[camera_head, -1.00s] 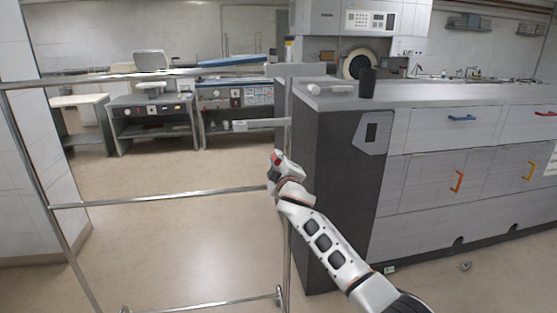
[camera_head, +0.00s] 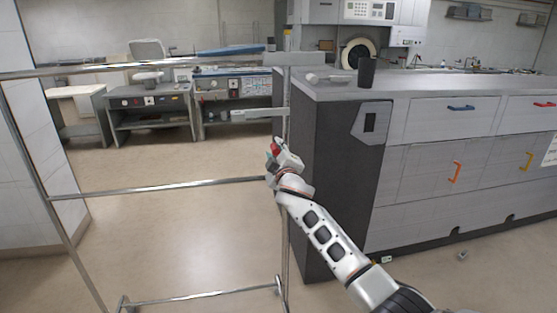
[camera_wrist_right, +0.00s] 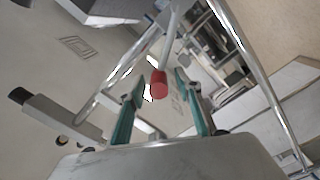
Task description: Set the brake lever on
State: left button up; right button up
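A brake lever with a red cylindrical knob (camera_wrist_right: 158,84) on a thin pale rod shows in the right wrist view. The knob is in line with the gap between the teal fingers of my right gripper (camera_wrist_right: 160,100), with space visible on both sides. The fingers are apart. Whether the knob is between the tips or just beyond them, I cannot tell. In the head view my right gripper (camera_head: 274,152) is beside the upright of a metal rail frame, with a red spot (camera_head: 275,148) at its end. The lever's rod is hard to make out there. My left gripper is not in view.
The tubular metal frame (camera_head: 165,188) stands in front and left of my right arm. A grey cabinet (camera_head: 335,180) with coloured handles is close on the right, bearing a dark cup (camera_head: 366,73). Open floor (camera_head: 190,235) lies behind the frame.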

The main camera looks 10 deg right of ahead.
jog(key=s, duration=1.1)
jog(key=shift+s+d, duration=0.15)
jog(key=s+d+f+m+g+y, duration=0.1)
jog(key=s+f, duration=0.5)
jog(key=f, duration=0.3)
jog(key=s+d+f+m+g, duration=0.1)
jog(key=s+f+g, duration=0.1)
jog(key=s+f, duration=0.55)
jog(key=s+d+f+m+g+y, duration=0.1)
jog(key=s+f, duration=0.3)
jog(key=f, duration=0.7)
jog(key=s+d+f+m+g, duration=0.1)
jog(key=s+f+m, duration=0.1)
jog(key=s+f, duration=0.4)
jog(key=s+d+f+m+g, duration=0.2)
jog(key=s+f, duration=0.4)
jog(key=s, duration=1.1)
jog(key=shift+s+d+f, duration=0.2)
jog(key=shift+s, duration=0.1)
